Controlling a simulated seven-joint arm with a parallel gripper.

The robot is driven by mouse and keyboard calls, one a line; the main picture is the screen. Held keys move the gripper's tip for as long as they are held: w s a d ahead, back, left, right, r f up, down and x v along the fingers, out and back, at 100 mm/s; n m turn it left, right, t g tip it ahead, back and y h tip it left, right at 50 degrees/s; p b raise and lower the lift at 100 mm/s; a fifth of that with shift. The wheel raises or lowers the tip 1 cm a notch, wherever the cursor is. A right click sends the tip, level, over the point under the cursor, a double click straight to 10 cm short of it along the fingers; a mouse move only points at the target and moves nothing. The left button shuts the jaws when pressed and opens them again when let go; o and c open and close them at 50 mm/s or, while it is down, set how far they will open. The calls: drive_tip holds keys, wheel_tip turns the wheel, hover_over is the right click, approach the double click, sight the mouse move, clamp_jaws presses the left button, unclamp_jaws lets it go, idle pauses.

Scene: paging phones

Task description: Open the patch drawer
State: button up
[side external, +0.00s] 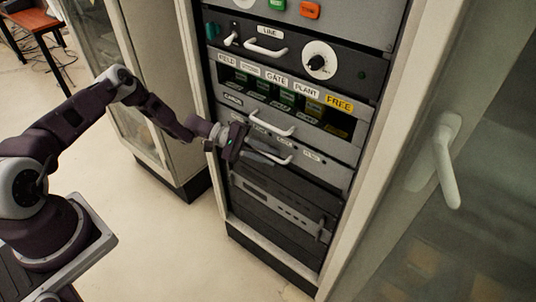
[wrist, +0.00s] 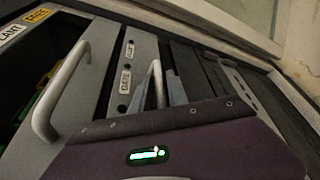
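My gripper (side external: 262,153) is at the lower drawer front of the rack, by its pale bar handle (side external: 284,160). In the wrist view this handle (wrist: 158,85) stands between my two grey fingers, which look apart; contact with the handle cannot be made out. The drawer above has a similar handle (side external: 272,128), also seen large at the left of the wrist view (wrist: 62,90).
Above are a bay with several labelled slots, including a yellow FREE label (side external: 340,103), and a LINE panel with a dial (side external: 319,61). Dark panels (side external: 270,205) lie below. A cabinet door with a white handle (side external: 446,160) stands at right.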

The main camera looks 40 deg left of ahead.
clamp_jaws()
idle(1.4)
